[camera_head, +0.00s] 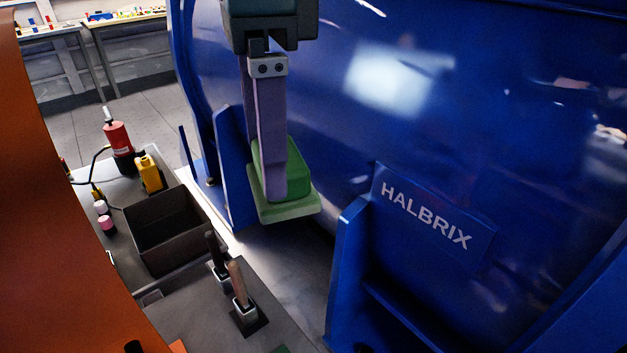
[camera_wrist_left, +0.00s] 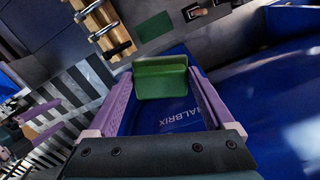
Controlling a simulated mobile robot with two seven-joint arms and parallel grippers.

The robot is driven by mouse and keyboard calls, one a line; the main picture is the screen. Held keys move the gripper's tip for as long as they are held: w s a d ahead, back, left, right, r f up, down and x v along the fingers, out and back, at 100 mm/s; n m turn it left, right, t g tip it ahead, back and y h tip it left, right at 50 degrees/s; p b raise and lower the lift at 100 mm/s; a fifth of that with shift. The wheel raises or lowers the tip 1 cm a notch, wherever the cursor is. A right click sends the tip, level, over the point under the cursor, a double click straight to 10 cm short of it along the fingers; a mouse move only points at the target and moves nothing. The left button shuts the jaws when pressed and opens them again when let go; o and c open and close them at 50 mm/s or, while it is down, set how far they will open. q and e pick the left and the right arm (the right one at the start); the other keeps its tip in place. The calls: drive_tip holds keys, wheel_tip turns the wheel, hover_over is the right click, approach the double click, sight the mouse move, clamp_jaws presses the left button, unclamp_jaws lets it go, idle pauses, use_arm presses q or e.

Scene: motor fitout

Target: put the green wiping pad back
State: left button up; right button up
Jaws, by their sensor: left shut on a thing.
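The green wiping pad (camera_head: 295,175) has a darker green block on a paler green base. My left gripper (camera_head: 272,188) hangs from the top of the head view, shut on the pad, with the base facing down. The pad is in the air in front of the blue motor housing. In the left wrist view the pad (camera_wrist_left: 160,78) sits between the two purple fingers (camera_wrist_left: 163,92). A flat green patch (camera_wrist_left: 154,26) lies on the grey bench top beyond it. Purple finger-like parts, seemingly my right gripper (camera_wrist_left: 48,118), show at the left of that view; their opening is unclear.
The grey bench (camera_head: 205,322) bears a dark open bin (camera_head: 168,246), a red bottle (camera_head: 118,139), a yellow bottle (camera_head: 149,174) and upright handled tools (camera_head: 238,284) in holders.

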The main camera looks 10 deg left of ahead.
use_arm(q)
drive_tip(key=shift+s+f+m+b, duration=0.7)
drive_tip(key=shift+f+b, duration=3.25)
drive_tip(key=shift+f, duration=3.85)
drive_tip(key=shift+s+f+m+b, duration=0.45)
drive_tip(key=shift+f+m+b, duration=0.45)
drive_tip(key=shift+f+b, duration=5)
drive_tip(key=shift+s+f+m+b, duration=0.7)
drive_tip(key=shift+f+b, duration=1.3)
drive_tip(key=shift+f, duration=7.75)
drive_tip(key=shift+w+f, duration=0.1)
drive_tip(key=shift+w, duration=0.05)
drive_tip(key=shift+f, duration=0.15)
drive_tip(key=o, duration=1.3)
drive_tip(key=shift+o, duration=0.2)
